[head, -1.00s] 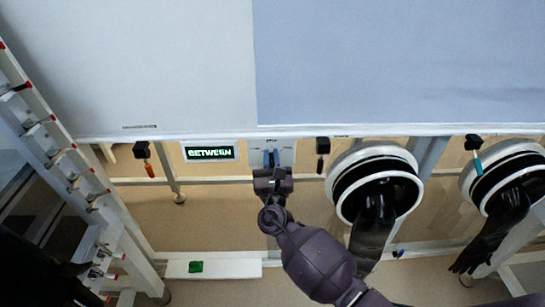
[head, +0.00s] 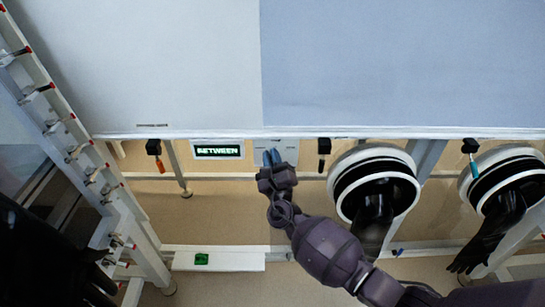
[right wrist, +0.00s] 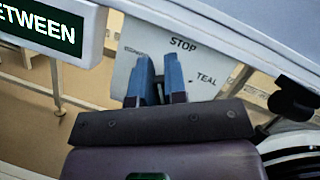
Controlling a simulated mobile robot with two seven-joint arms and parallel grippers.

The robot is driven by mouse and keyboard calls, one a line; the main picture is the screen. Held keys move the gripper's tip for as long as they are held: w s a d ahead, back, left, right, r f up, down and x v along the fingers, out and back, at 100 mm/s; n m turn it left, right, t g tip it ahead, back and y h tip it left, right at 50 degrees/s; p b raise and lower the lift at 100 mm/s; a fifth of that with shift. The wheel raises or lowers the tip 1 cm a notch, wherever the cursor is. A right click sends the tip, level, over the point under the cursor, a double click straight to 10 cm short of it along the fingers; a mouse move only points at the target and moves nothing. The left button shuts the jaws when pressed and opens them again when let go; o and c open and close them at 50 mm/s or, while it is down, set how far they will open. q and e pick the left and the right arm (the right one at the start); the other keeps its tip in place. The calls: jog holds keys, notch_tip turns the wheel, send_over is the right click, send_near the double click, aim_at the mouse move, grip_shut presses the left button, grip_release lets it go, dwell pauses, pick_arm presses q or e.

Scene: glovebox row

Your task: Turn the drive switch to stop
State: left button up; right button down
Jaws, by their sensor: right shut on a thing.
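The drive switch plate (right wrist: 210,80) is pale grey, with STOP printed at its top, TEAL at its right and a small unreadable label at its left. My right gripper (right wrist: 160,80) has blue fingers and is shut on the switch handle, which the fingers hide. In the head view the right gripper (head: 272,158) is at the plate (head: 288,147), below the edge of the big pale panel. A display (head: 218,151) left of the plate reads BETWEEN; part of it shows in the right wrist view (right wrist: 50,25). My left gripper is not in view.
A glove port (head: 375,165) with a black glove hangs right of my right arm, and another port (head: 490,180) lies farther right. An orange-handled tool (head: 160,165) and a dark one (head: 323,147) hang under the panel edge. A rack (head: 75,140) stands at left.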

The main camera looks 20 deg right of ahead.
jog(key=c, duration=1.2)
grip_release()
jog(key=shift+o, duration=0.2)
jog(key=v, duration=1)
jog(key=shift+s, duration=0.4)
jog(key=shift+f, duration=0.15)
